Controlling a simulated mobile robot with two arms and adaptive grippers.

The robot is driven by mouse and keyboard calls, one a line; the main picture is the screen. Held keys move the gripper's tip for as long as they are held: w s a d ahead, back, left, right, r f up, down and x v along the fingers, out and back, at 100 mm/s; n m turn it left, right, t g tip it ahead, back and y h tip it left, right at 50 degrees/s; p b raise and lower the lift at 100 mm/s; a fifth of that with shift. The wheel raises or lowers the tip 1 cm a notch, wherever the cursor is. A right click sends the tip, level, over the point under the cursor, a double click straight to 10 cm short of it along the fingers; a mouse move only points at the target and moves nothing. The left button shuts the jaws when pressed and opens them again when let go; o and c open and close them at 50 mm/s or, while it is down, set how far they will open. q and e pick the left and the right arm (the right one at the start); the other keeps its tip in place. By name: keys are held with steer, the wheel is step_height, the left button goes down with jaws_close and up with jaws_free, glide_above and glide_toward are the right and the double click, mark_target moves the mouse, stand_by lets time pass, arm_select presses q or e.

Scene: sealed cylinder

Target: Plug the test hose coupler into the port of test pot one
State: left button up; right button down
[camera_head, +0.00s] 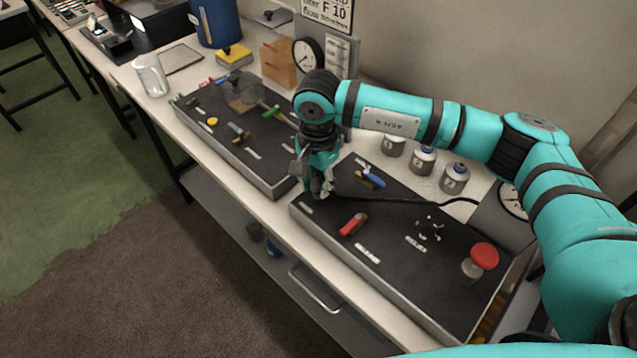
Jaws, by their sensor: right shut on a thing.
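My right gripper (322,188) is low over the left end of the near dark tray. It is shut on the end of the black test hose (405,200), and the coupler there is mostly hidden by the fingers. The hose runs right across the tray towards a gauge box (503,212). Three small grey pots stand in a row behind the tray: a left one (393,147), a middle one (422,161) and a right one (455,179). Their labels are too small to read, so I cannot tell which is pot one. The gripper is apart from them. My left gripper is not in view.
The near tray (385,285) holds a red-handled tool (353,224), a blue-handled tool (370,174), small parts and a red mushroom-shaped knob (484,256). A second tray (262,180) with tools lies left. My right arm passes above the pots.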

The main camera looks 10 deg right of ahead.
mark_target(318, 176)
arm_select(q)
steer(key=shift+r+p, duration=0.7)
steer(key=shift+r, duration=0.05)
arm_select(e)
steer(key=shift+r, duration=2.75)
steer(key=shift+f, duration=0.1)
